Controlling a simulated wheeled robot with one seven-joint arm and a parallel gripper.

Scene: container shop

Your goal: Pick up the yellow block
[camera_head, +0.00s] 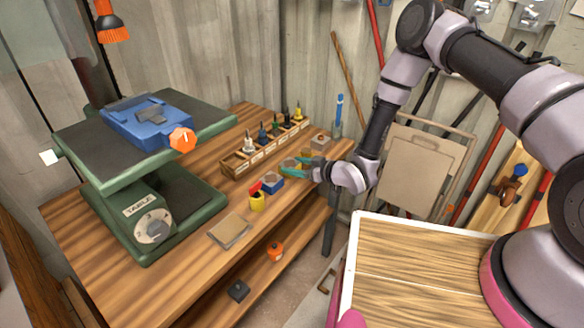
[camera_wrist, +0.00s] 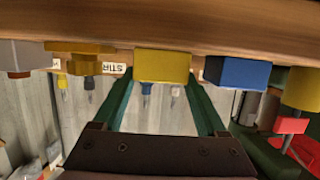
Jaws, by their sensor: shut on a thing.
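The yellow block (camera_wrist: 162,67) sits between the two green fingers of my gripper (camera_wrist: 162,84) in the wrist view, close against the wooden surface. My gripper is shut on it. In the head view my gripper (camera_head: 292,169) reaches over the bench from the right, and its teal fingers partly hide the yellow block (camera_head: 288,162). A clear lift off the bench does not show. A blue block (camera_head: 273,185) stands beside it; it also shows in the wrist view (camera_wrist: 238,74).
A yellow can with a red part (camera_head: 257,201) stands near the blue block. A grey-brown block (camera_head: 320,141) stands farther back. A green machine table (camera_head: 90,135) is at left, a flat square plate (camera_head: 229,231) in front.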

